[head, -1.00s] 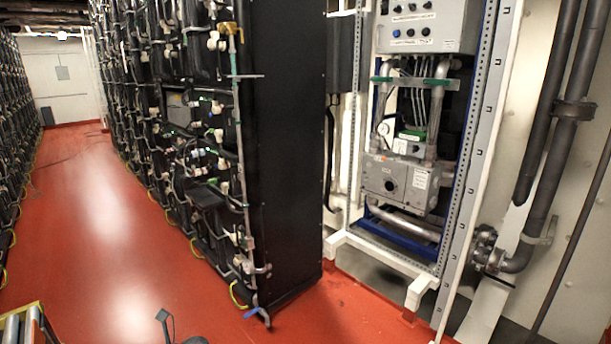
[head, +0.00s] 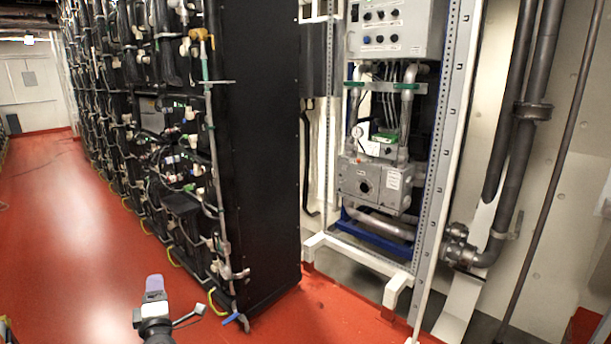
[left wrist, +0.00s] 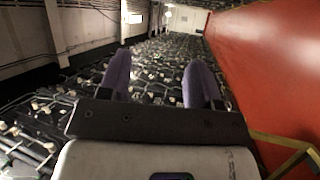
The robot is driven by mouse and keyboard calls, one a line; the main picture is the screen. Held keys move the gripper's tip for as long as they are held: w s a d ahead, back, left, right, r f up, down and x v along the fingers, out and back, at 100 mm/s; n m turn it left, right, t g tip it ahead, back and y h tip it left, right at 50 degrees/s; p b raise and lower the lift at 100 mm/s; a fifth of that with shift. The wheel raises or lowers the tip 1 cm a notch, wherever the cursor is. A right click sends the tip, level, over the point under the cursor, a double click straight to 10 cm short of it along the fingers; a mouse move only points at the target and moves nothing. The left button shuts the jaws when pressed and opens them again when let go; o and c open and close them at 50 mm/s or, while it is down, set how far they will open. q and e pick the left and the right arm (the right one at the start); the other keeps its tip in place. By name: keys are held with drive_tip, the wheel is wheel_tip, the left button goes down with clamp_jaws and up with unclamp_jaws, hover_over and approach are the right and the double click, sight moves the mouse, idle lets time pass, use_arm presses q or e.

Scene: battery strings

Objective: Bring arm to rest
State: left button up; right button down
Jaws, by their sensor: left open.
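My left gripper (head: 154,283) shows at the bottom left of the head view, with a pale purple fingertip pointing up over the red floor. In the left wrist view my left gripper (left wrist: 158,82) has two purple fingers set wide apart, with nothing between them. It is open and empty, clear of the racks. My right gripper is in neither view.
A battery rack (head: 140,130) with many cables and a black end panel (head: 258,150) stands right of the gripper. A grey control cabinet (head: 395,30) and pipes (head: 520,140) are further right. The red floor aisle (head: 70,230) is clear.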

use_arm(q)
drive_tip(key=s+d+r+m+g+h+p, duration=0.1)
drive_tip(key=s+d+r+m+h, duration=0.25)
drive_tip(key=d+m+h, duration=0.35)
drive_tip(key=s+d+r+m+g+h+p, duration=0.1)
drive_tip(key=s+d+r+m+h, duration=0.25)
drive_tip(key=m, duration=0.55)
drive_tip(key=s+d+f+m+g+p, duration=0.2)
drive_tip(key=s+g+p, duration=0.2)
drive_tip(key=s+p, duration=0.7)
drive_tip(key=s+d+f+m+g+y+p, duration=0.1)
drive_tip(key=s+d+f+m+g+p, duration=0.3)
drive_tip(key=s, duration=1.4)
drive_tip(key=s+d+f+m+g+p, duration=0.1)
drive_tip(key=s+g+p, duration=0.55)
drive_tip(key=s, duration=0.75)
wheel_tip(320, 180, up, 37)
drive_tip(key=t+p, duration=0.1)
drive_tip(key=p, duration=3.8)
wheel_tip(320, 180, down, 61)
drive_tip(key=b, duration=6.1)
drive_tip(key=shift+s, duration=0.3)
drive_tip(key=shift+d, duration=0.1)
